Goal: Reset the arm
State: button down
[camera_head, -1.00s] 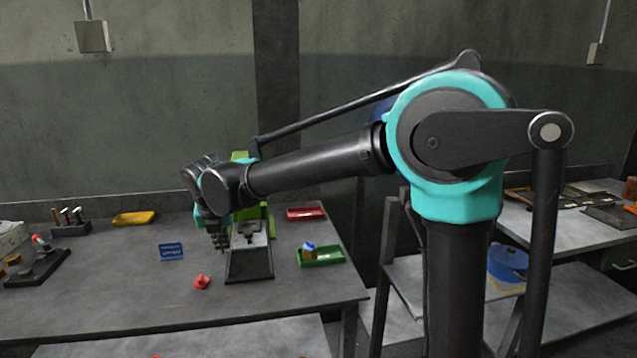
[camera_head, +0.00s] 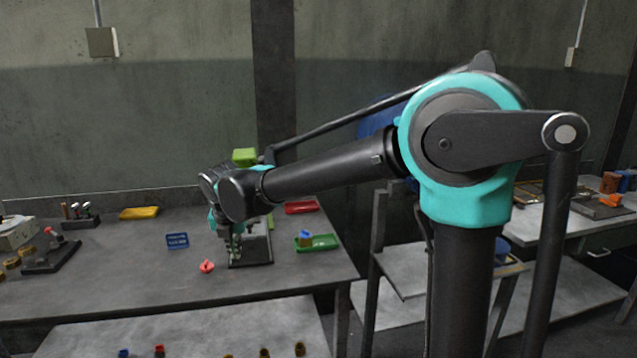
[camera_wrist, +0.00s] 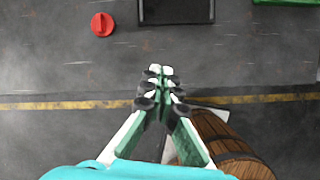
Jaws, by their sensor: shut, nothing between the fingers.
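My arm reaches left over the grey workbench (camera_head: 110,270). My gripper (camera_head: 236,252) points down in front of the small press, which has a green top (camera_head: 245,156) and a dark base (camera_head: 262,252). Much of the press is hidden behind my arm. In the wrist view my gripper (camera_wrist: 160,72) is shut and empty, its fingertips together just below the dark base's edge (camera_wrist: 176,14). A red knob-like piece (camera_head: 206,266) lies on the bench left of the gripper; it also shows in the wrist view (camera_wrist: 102,24).
A green tray (camera_head: 326,243) with a blue-topped piece stands right of the press, a red tray (camera_head: 301,207) behind it. A brown wooden cylinder (camera_wrist: 222,145) shows below the gripper in the wrist view.

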jog(key=s+d+f+m, duration=0.1)
jog(key=d+f+m, duration=0.3)
jog(key=d+m, duration=0.7)
jog(key=d+f+m, duration=0.3)
jog(key=d+m, duration=0.3)
jog(key=d, duration=0.9)
jog(key=s+d+f+m, duration=0.4)
jog(key=s+d+m, duration=0.2)
jog(key=m, duration=0.3)
jog(key=s+d+f+m, duration=0.5)
jog(key=s+d+m, duration=0.2)
jog(key=d+m, duration=0.2)
jog(key=shift+d+m+h, duration=0.2)
jog(key=shift+m+h, duration=0.1)
jog(key=shift+h, duration=0.1)
jog(key=shift+s, duration=0.1)
